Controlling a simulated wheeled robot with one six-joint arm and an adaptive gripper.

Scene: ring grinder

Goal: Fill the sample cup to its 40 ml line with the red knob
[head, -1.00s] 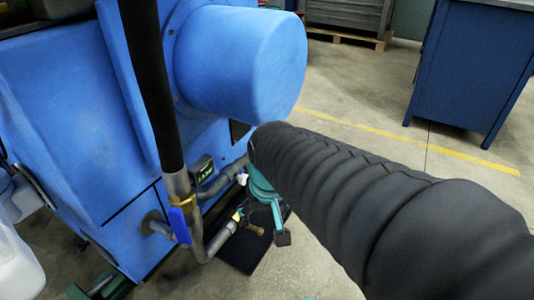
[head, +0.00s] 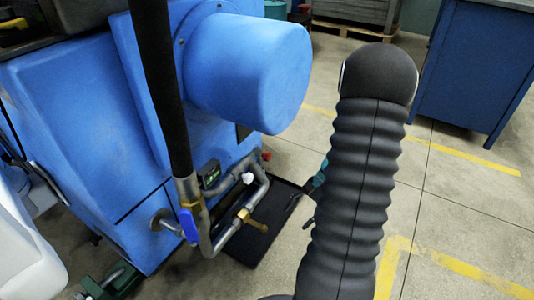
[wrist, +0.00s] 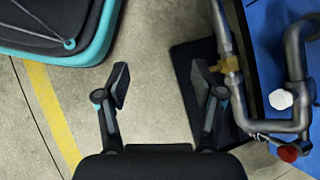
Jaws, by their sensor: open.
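The red knob (head: 266,156) sits on the pipework at the side of the blue machine, at the far end in the head view. In the wrist view the red knob (wrist: 288,152) is at the lower right, outside my fingers. A brass outlet (head: 256,226) sticks out from the pipe; it also shows in the wrist view (wrist: 225,65), near my right finger. My gripper (wrist: 162,78) is open and empty, with bare floor between its fingers. In the head view my arm hides most of it. I cannot make out a sample cup in either view.
A white knob (head: 247,178) and a blue lever (head: 187,226) are on the same pipes. A small display (head: 210,173) is behind them. A black floor tray (head: 247,250) lies under the outlet. Open floor (head: 440,215) lies right of my arm.

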